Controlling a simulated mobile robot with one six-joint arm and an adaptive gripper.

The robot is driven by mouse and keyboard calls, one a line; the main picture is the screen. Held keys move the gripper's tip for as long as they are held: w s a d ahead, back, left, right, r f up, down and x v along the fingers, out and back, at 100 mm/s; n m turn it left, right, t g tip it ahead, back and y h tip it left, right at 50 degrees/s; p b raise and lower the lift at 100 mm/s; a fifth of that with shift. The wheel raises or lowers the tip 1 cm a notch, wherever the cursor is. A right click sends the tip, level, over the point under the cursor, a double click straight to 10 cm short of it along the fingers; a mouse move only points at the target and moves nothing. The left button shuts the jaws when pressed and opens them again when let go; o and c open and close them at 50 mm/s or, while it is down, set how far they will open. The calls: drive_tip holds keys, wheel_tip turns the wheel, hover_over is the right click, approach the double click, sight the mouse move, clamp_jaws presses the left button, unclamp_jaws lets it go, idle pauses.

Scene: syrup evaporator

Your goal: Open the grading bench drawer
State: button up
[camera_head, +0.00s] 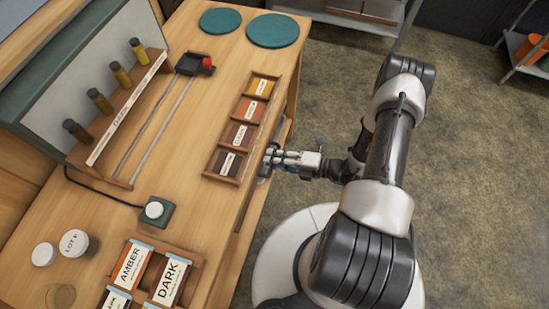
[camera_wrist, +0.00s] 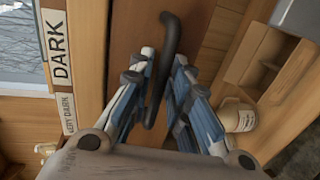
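The grading bench (camera_head: 210,130) runs along the left in the head view. My gripper (camera_head: 272,160) is at its right-hand edge, low beside the front. In the wrist view, a dark bent bar handle (camera_wrist: 169,35) stands on a brown drawer front (camera_wrist: 128,30). My gripper's two fingers (camera_wrist: 164,62) are on either side of the handle. They look parted, with a gap at least on the right side; contact on the left is unclear. The lower part of the handle is partly hidden by the fingers. How far the drawer is out cannot be told.
On the bench top are a wooden tray of coloured cards (camera_head: 210,165), a bottle rack (camera_head: 125,110), two green discs (camera_head: 273,31) and a green button box (camera_head: 157,212). A pale jug (camera_wrist: 237,115) shows in the wrist view. Open floor (camera_head: 470,180) lies right.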

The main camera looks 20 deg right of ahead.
drive_tip(key=shift+c, duration=0.2)
clamp_jaws()
idle(0.4)
